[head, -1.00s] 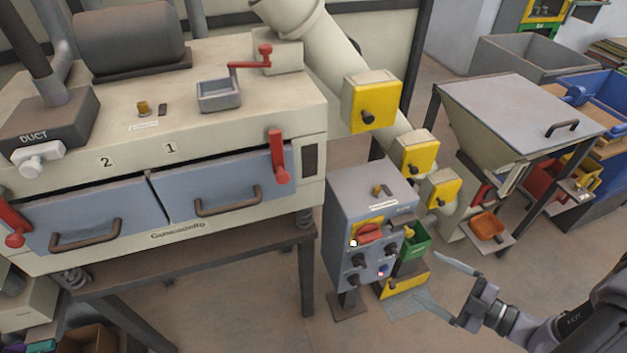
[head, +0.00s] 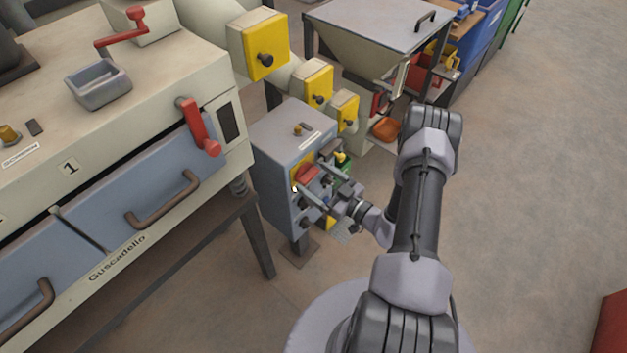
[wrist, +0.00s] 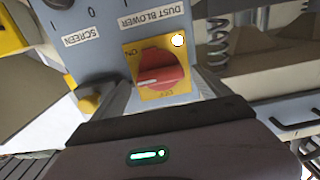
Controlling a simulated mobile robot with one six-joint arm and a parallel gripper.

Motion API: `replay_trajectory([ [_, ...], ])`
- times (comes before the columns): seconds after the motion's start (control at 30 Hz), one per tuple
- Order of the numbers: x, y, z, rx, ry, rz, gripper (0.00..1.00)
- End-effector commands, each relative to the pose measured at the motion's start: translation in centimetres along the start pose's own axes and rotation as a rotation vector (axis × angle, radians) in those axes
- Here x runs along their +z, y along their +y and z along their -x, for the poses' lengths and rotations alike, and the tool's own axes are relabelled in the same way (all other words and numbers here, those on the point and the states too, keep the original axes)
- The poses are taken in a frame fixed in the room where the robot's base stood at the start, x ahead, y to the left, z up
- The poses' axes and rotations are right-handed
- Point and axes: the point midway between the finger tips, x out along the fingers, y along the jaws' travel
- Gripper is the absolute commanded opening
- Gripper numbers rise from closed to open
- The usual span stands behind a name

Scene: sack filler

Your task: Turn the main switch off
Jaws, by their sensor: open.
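The main switch is a red rotary knob (wrist: 160,69) on a yellow plate marked ON and OFF, upside down in the wrist view. The white mark on the knob points left, nearer ON than OFF. The knob also shows in the head view (head: 306,174), on the front of a grey control cabinet (head: 272,165). My gripper (head: 320,182) is open in front of the knob. In the wrist view its fingers stand apart, one to each side below the knob; I cannot tell whether they touch it. A white lamp (wrist: 178,40) glows at the plate's corner.
Below the red knob, the cabinet carries dark knobs (head: 305,223). A big machine with blue drawers (head: 150,195) and a red lever (head: 199,127) stands close on the left. Yellow boxes (head: 262,45) and a hopper (head: 375,30) stand behind.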

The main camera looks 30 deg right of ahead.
Motion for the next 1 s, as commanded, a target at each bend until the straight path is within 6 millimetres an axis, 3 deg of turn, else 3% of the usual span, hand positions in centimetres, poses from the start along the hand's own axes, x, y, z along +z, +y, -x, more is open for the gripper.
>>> replay_trajectory([
  [0.37,-0.07,-0.01,-1.06,0.000,0.000,0.000,0.87],
  [0.7,-0.05,-0.03,-1.03,0.000,0.000,0.000,0.25],
  [1.0,-0.05,-0.07,-1.02,-0.001,0.000,0.050,0.25],
])
